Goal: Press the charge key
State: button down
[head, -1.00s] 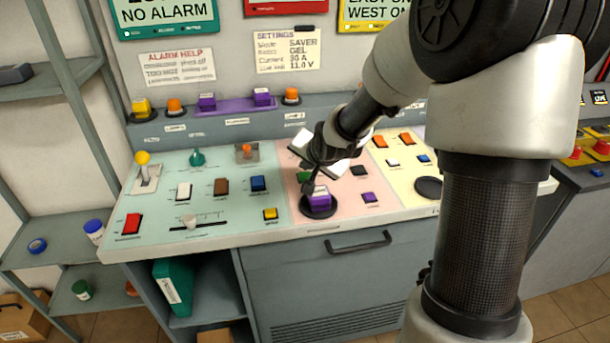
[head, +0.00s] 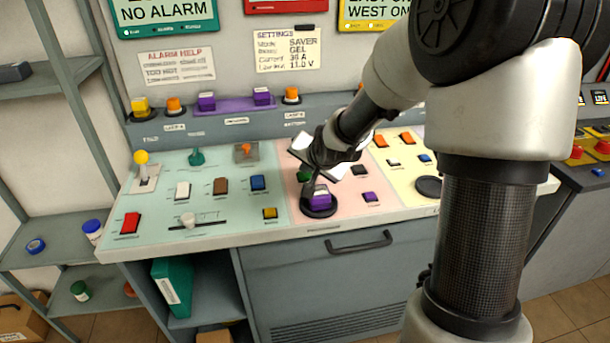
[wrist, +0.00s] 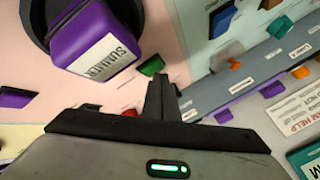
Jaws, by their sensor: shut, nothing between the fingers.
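No key with a readable charge label shows. My gripper (head: 308,190) is shut and empty, low over the pink panel (head: 341,205), beside a large purple block key (head: 320,201) on a round black base. I cannot tell whether the fingertips touch anything.
A small purple key (head: 371,197) and a black key (head: 360,170) sit to the right on the pink panel. A blue key (head: 258,183) and a yellow key (head: 270,213) are to the left. A ledge with several coloured blocks (head: 207,101) runs behind.

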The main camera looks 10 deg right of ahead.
aim_at(306, 178)
jog(key=shift+f, duration=0.35)
jog(key=shift+r, duration=0.1)
dwell(0.4)
jog(key=shift+r+p, duration=0.5)
jog(key=shift+r, duration=0.3)
notch_tip(306, 178, up, 5)
jog(key=p, duration=0.4)
jog(key=shift+r, duration=0.1)
jog(key=shift+s, duration=0.1)
dwell(0.4)
